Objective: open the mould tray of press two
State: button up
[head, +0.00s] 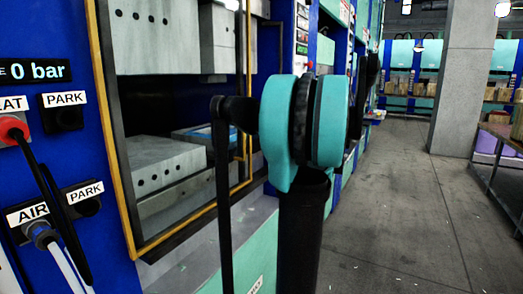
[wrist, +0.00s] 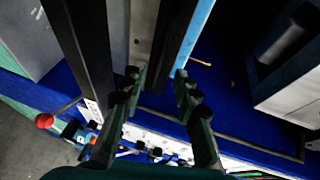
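In the head view, an open press (head: 160,160) with a yellow-edged opening stands on the left. No number shows on it, so I cannot tell if it is press two. A blue piece with a light-blue edge (head: 205,136), possibly the mould tray, lies inside, partly hidden behind my arm. In the wrist view, my gripper (wrist: 156,75) is open, its two fingers apart. I cannot tell whether the fingers touch either. My gripper is not clear in the head view.
A blue panel with a 0 bar display (head: 38,71), PARK sockets and plugged hoses (head: 60,240) is at near left. A red knob (wrist: 44,120) shows in the wrist view. A concrete pillar (head: 460,80) stands beyond; the floor (head: 400,220) at right is clear.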

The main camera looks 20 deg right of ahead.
jog(key=x, duration=0.8)
jog(key=shift+s, duration=0.1)
grip_shut()
